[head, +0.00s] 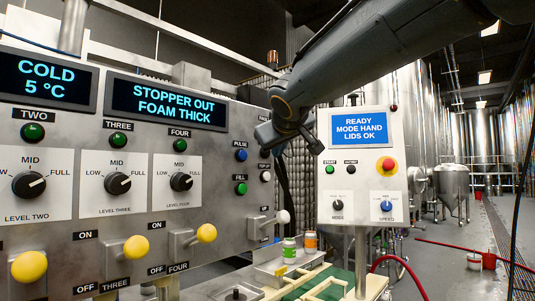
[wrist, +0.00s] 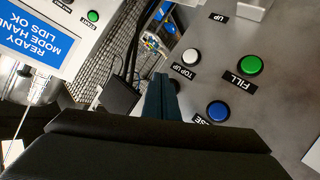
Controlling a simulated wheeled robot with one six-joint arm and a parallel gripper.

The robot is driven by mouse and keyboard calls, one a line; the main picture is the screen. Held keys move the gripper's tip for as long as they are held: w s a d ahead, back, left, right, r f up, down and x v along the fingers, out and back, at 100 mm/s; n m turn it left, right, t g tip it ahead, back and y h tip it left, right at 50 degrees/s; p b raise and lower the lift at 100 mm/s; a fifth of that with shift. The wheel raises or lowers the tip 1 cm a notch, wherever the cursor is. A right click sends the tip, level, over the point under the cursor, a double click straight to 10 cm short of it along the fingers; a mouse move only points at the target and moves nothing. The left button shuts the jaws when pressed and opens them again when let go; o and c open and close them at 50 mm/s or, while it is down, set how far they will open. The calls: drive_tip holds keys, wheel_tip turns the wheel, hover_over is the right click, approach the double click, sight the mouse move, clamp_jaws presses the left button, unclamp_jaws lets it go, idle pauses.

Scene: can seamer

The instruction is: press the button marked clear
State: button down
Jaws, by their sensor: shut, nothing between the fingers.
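No label reading CLEAR is legible in either view. In the wrist view a dark button (wrist: 174,86) shows partly beside my fingers, below the white TOP UP button (wrist: 191,56); its label is hidden or unreadable. In the head view my gripper (head: 268,138) is in front of the right edge of the big panel (head: 222,170) and covers the spot above the TOP UP button (head: 265,176). In the wrist view my gripper (wrist: 160,80) is shut and empty, its narrow fingers pointing at the panel. I cannot tell whether it touches anything.
The green FILL button (wrist: 249,64) and blue PULSE button (wrist: 218,111) are close by. A smaller control box (head: 360,165) with a blue screen and red stop button (head: 387,166) stands to the right. Yellow-knobbed levers (head: 136,246) stick out below.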

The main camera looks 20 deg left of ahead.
drive_tip(key=shift+a, duration=0.15)
idle(0.6)
drive_tip(key=shift+w+a, duration=0.15)
drive_tip(key=shift+a, duration=0.1)
drive_tip(key=shift+w+a+b, duration=0.15)
drive_tip(key=shift+a+b, duration=0.25)
idle(0.8)
drive_tip(key=shift+d, duration=0.1)
drive_tip(key=shift+s+d, duration=0.3)
drive_tip(key=shift+d, duration=0.4)
drive_tip(key=shift+s+d, duration=0.3)
drive_tip(key=shift+d, duration=0.45)
drive_tip(key=shift+s+d, duration=0.35)
drive_tip(key=shift+d, duration=0.45)
drive_tip(key=shift+s+d, duration=0.3)
drive_tip(key=shift+d, duration=0.45)
